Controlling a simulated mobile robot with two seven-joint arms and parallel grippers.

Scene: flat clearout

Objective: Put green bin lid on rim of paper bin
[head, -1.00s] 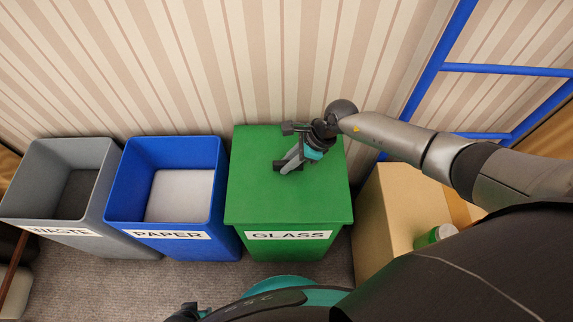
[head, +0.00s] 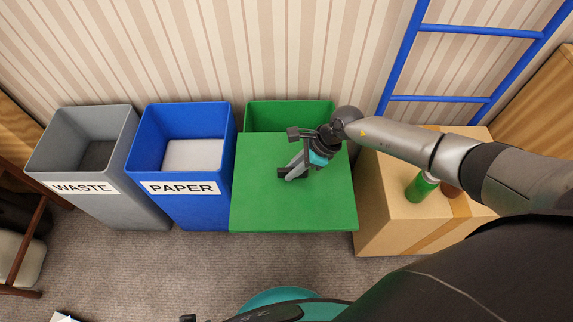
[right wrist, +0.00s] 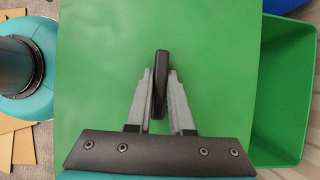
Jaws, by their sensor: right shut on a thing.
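The green lid (head: 265,190) is a flat square panel, off its seat and shifted toward me from the green GLASS bin (head: 280,112), whose back part shows open. My right gripper (head: 285,166) is over the lid. In the right wrist view its fingers (right wrist: 160,100) are shut on the lid's black handle (right wrist: 160,62). The lid hides the front of the GLASS bin. The blue PAPER bin (head: 180,208) stands upright to its left, open, with a pale surface (head: 193,155) inside. My left gripper is not in view.
A grey WASTE bin (head: 110,208) stands left of the PAPER bin. A cardboard box (head: 395,230) with a green can (head: 421,187) on it is to the right. A blue ladder (head: 410,50) leans at the wall.

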